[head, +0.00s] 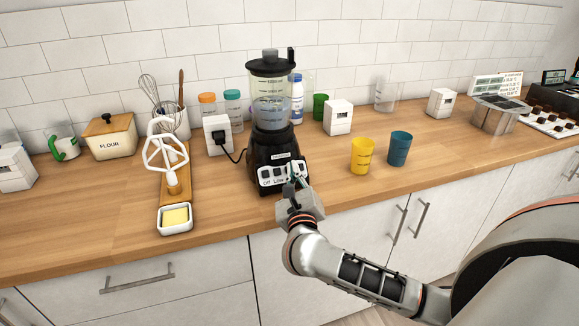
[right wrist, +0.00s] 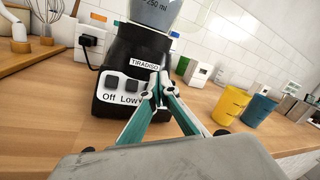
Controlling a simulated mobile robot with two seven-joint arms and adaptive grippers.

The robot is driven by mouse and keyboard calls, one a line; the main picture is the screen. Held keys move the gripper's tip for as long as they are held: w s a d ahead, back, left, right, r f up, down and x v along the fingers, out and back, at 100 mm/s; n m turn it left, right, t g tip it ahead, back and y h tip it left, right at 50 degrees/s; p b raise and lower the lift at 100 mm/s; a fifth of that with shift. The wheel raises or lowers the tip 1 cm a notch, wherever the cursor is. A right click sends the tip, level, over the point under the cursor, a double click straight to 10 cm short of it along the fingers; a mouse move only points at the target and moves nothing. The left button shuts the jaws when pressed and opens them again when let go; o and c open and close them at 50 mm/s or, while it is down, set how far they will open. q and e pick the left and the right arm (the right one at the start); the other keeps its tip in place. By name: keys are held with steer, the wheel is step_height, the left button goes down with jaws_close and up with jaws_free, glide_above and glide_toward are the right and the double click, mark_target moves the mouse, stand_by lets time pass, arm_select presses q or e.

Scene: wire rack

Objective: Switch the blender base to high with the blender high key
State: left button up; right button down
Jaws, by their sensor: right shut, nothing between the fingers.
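The black blender base (head: 262,155) stands on the wooden counter with its jar (head: 270,100) on top. Its light key panel (head: 270,175) faces me; the right wrist view also shows the base (right wrist: 130,58). The Off key (right wrist: 111,84) and Low key (right wrist: 132,86) show in the right wrist view. The high key is hidden behind my right gripper (right wrist: 157,88). That gripper is shut and empty, its teal fingertips at the right end of the panel. I cannot tell whether they touch or press the key. In the head view the right gripper (head: 294,174) covers the same corner. My left gripper is not in view.
A yellow cup (head: 362,156) and a blue cup (head: 399,148) stand right of the blender. A black plug and cord run to a white outlet box (head: 218,135) on its left. A board with a butter dish (head: 174,219) lies farther left. The front counter is clear on the right.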

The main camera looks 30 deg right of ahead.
steer(key=s+r+p, duration=0.2)
steer(key=s, duration=0.1)
steer(key=shift+a+r+p, duration=0.25)
steer(key=shift+a+p, duration=0.1)
steer(key=shift+a, duration=0.05)
stand_by(0.6)
steer(key=s+a+f+n+t+y, duration=0.2)
steer(key=s+a+n+y, duration=0.2)
steer(key=a+n+y, duration=0.55)
steer(key=s+a+f+n+t+y, duration=0.2)
steer(key=s+a+f+n+y, duration=0.3)
steer(key=n, duration=1)
steer(key=s+a+f+n+g, duration=0.2)
steer(key=a+f+n+g, duration=0.1)
steer(key=f+n, duration=0.3)
steer(key=s+a+f+n+g, duration=0.2)
steer(key=s+f+n+g, duration=0.15)
steer(key=f, duration=0.35)
steer(key=s+d+f+n+g+h, duration=0.3)
steer(key=s+f, duration=0.4)
steer(key=f, duration=0.6)
steer(key=n+g, duration=0.1)
steer(key=n, duration=0.1)
steer(key=shift+s+d+n, duration=0.15)
steer(key=shift+d+n, duration=0.1)
steer(key=shift+n, duration=0.05)
